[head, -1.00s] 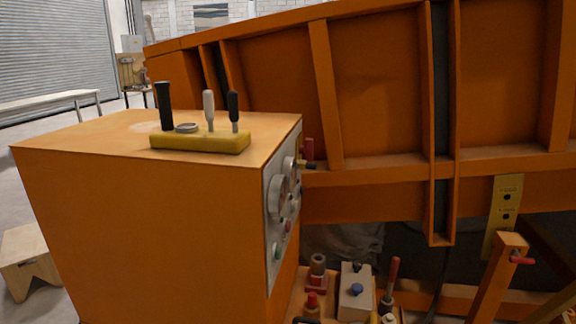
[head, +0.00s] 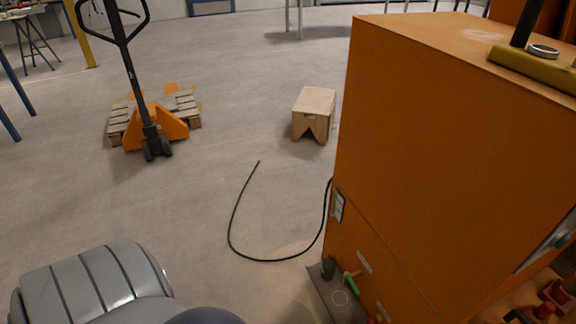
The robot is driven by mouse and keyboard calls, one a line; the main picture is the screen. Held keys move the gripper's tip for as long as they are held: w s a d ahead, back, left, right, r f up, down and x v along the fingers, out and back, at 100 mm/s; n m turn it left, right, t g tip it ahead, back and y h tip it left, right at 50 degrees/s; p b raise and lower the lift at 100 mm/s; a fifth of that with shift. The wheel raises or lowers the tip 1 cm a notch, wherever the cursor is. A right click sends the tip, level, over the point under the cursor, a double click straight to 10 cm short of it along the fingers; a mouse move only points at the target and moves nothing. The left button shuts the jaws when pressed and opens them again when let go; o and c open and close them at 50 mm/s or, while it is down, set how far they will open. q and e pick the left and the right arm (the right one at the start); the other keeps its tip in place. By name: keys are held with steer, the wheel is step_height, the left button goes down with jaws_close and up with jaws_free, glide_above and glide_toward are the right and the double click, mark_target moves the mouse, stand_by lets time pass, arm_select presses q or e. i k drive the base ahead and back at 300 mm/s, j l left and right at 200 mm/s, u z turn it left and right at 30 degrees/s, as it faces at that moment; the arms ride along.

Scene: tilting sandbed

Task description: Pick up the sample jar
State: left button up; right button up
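I cannot make out a sample jar in the head view. A small round silver-rimmed piece (head: 543,50) sits by the yellow block (head: 532,66) on top of the orange cabinet, at the right edge; I cannot tell what it is. Neither of my grippers is in view.
The orange cabinet (head: 440,150) fills the right side. A black hose (head: 232,222) loops on the floor beside it. A wooden step stool (head: 314,112) and a pallet jack (head: 150,125) on a pallet stand farther back. The floor between is mostly clear.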

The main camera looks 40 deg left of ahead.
mark_target(329, 265)
steer(key=u, duration=0.95)
steer(key=z, duration=0.35)
